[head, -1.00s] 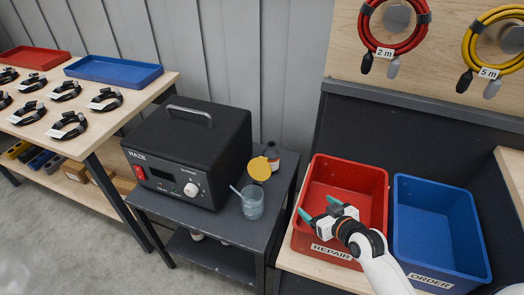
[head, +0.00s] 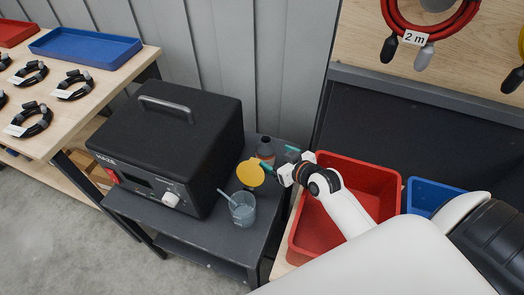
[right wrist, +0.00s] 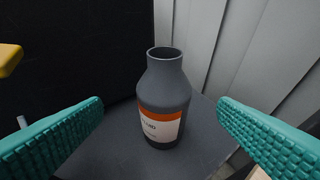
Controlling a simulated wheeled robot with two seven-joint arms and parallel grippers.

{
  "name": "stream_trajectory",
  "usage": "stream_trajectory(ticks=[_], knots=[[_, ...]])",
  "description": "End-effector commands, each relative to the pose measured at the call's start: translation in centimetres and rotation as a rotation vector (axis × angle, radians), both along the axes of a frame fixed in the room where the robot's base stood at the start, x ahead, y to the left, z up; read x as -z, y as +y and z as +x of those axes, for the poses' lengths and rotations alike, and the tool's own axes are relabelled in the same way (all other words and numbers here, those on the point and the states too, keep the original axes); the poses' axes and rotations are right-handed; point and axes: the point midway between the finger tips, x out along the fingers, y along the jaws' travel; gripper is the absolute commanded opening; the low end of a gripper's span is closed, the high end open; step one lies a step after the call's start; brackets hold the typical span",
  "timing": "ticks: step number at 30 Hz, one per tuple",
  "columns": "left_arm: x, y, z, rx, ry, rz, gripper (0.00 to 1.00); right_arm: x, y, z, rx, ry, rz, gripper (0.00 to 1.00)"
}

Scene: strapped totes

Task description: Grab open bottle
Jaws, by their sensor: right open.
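The open bottle (right wrist: 165,98) is dark grey with an orange and white label and no cap on its mouth. It stands upright on the dark side table. In the head view the bottle (head: 266,150) is behind the yellow disc, near the wall. My right gripper (head: 280,158) is open with teal fingers, close to the bottle on its near right side. In the right wrist view the fingers (right wrist: 165,135) are wide apart, with the bottle between and beyond them, untouched as far as I can see. My left gripper is not in view.
A black haze machine (head: 165,140) fills the left of the side table (head: 225,240). A yellow disc (head: 250,173) and a clear cup with a stirrer (head: 243,210) stand just in front of the bottle. A red bin (head: 310,232) and a blue bin (head: 425,194) are to the right.

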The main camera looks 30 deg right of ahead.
Motion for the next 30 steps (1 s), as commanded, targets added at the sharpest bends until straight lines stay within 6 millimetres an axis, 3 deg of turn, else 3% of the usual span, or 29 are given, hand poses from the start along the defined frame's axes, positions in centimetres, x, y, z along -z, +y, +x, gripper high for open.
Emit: stream_trajectory(ticks=[6,13,21,30], knots=[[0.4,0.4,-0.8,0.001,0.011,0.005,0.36,1.6,0.4,3.4,0.001,-0.002,0.002,0.82],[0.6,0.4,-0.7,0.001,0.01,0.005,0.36,2.4,0.5,4.9,0.0,-0.002,0.0,0.82],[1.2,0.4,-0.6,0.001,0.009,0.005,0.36,4.4,0.6,8.2,0.001,-0.002,0.001,0.82],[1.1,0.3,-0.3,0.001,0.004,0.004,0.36,4.7,0.7,8.7,0.0,-0.001,-0.001,0.82]])
